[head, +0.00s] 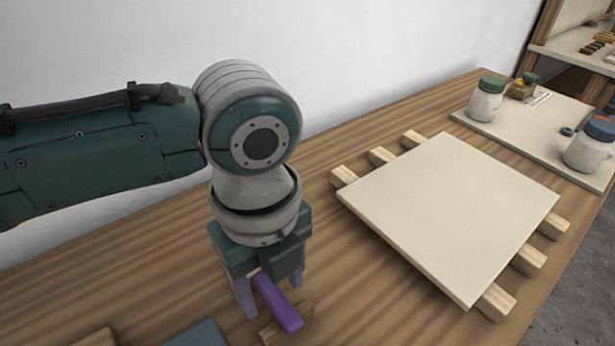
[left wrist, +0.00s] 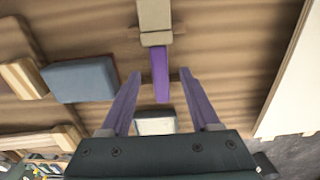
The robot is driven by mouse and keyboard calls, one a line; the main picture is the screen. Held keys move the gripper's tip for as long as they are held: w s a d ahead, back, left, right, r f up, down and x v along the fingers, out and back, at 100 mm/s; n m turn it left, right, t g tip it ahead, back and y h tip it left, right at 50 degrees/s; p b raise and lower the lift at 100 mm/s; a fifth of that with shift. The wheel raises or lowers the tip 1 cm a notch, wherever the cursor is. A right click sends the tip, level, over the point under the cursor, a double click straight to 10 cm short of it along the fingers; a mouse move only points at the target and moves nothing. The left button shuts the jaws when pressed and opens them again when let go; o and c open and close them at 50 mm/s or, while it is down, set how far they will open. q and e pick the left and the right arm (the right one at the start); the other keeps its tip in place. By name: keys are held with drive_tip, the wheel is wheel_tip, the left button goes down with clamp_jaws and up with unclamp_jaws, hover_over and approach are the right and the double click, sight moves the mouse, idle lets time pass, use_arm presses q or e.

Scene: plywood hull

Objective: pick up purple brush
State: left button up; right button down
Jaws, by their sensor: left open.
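The purple brush (head: 279,304) lies at the front of the wooden bench, its near end by a small wooden block (head: 270,334). My left gripper (head: 273,299) points down over the brush, with its two purple fingers apart. In the left wrist view the purple part of the brush (left wrist: 160,80) lies between the open fingers (left wrist: 160,74), with a gap on each side. The gripper body hides the brush's far end in the head view. My right gripper is not in view.
A cream board (head: 450,215) rests on wooden strips to the right. Beyond it, another board (head: 530,130) carries a green-lidded jar (head: 486,101) and a blue-lidded jar (head: 588,148). A blue-grey block (left wrist: 82,79) lies left in the left wrist view.

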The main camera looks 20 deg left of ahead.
use_arm(q)
drive_tip(key=shift+f, duration=0.35)
clamp_jaws()
idle(0.4)
